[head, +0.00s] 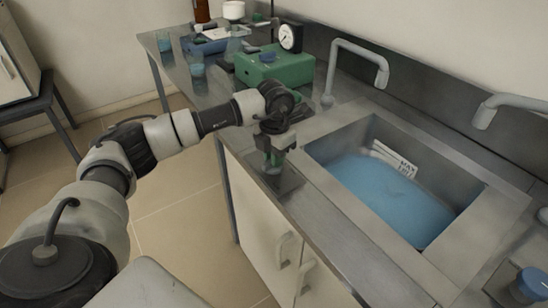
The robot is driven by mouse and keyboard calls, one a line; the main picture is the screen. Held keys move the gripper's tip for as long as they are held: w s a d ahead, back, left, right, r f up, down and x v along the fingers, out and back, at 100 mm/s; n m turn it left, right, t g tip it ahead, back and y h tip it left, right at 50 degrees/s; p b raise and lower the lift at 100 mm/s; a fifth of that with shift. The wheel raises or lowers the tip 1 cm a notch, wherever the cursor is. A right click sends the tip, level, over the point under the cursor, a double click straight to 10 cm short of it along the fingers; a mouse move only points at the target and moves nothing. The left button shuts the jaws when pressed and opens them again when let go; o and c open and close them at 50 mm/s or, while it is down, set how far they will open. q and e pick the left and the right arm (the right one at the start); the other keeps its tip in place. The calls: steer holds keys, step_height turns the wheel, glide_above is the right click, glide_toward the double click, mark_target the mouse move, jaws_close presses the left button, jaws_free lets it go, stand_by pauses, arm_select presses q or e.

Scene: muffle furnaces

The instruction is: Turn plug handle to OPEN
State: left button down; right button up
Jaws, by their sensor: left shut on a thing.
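My left gripper (272,152) points down over the counter's front strip, left of the sink (312,146). Blue water (375,192) stands in the sink. A white label (394,158) with a MAX mark is on the sink's back wall. My right gripper is not in view.
Two grey faucets, one at the back (362,50) and one at the right (505,102), reach over the sink side. A green box (272,70) with a dial (289,37) and several glass vessels stand on the far counter. Cabinet doors (262,225) with handles are below the counter.

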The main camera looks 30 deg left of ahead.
arm_select(q)
steer(key=shift+m, duration=1)
steer(key=c, duration=1.1)
jaws_free()
steer(key=shift+r, duration=0.1)
step_height(320, 180, up, 11)
steer(key=shift+b, duration=0.4)
steer(key=shift+f, duration=0.25)
